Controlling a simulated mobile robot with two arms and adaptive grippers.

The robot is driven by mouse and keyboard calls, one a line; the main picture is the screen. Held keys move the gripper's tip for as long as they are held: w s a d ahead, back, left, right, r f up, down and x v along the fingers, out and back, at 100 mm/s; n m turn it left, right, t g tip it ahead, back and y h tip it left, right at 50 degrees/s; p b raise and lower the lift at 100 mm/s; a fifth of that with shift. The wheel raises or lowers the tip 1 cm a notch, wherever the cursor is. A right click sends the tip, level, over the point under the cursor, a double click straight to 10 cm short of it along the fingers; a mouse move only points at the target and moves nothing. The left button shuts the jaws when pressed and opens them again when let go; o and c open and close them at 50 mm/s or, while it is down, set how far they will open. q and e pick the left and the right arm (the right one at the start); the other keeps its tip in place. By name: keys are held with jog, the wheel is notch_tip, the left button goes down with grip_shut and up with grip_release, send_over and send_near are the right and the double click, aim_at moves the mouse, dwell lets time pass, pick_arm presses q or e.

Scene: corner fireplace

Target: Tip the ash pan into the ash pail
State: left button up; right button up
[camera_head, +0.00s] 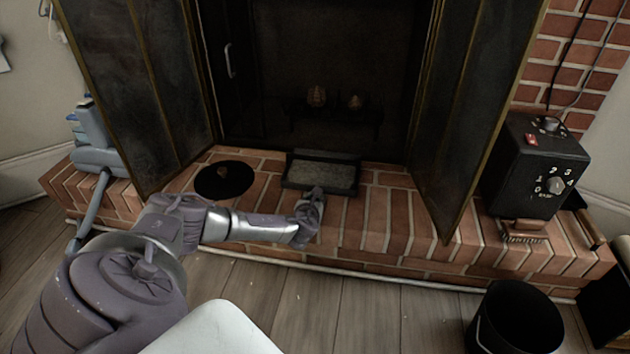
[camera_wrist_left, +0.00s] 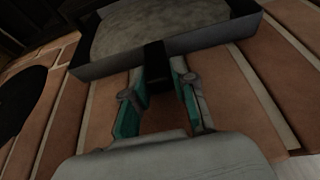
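The ash pan (camera_head: 290,180) is a dark shallow tray of grey ash, lying level on the brick hearth in front of the firebox opening. In the left wrist view its front wall (camera_wrist_left: 200,40) is close, with a short black handle (camera_wrist_left: 156,66) sticking out from it. My left gripper (camera_head: 314,197) is at the pan's front side, its fingers (camera_wrist_left: 157,75) closed in on both sides of this handle. The black ash pail (camera_head: 518,315) stands open on the wood floor at the lower right, well away from the pan. My right gripper is out of view.
A round black lid (camera_head: 224,180) lies on the hearth left of the pan. Open fireplace doors (camera_head: 465,110) flank the opening on both sides. A black control box (camera_head: 530,165) and a brush (camera_head: 525,232) are at the hearth's right end. Floor (camera_head: 370,315) left of the pail is clear.

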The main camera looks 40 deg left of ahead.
pick_arm(q)
jog(key=o, duration=0.4)
jog(key=v, duration=1.2)
dwell(0.3)
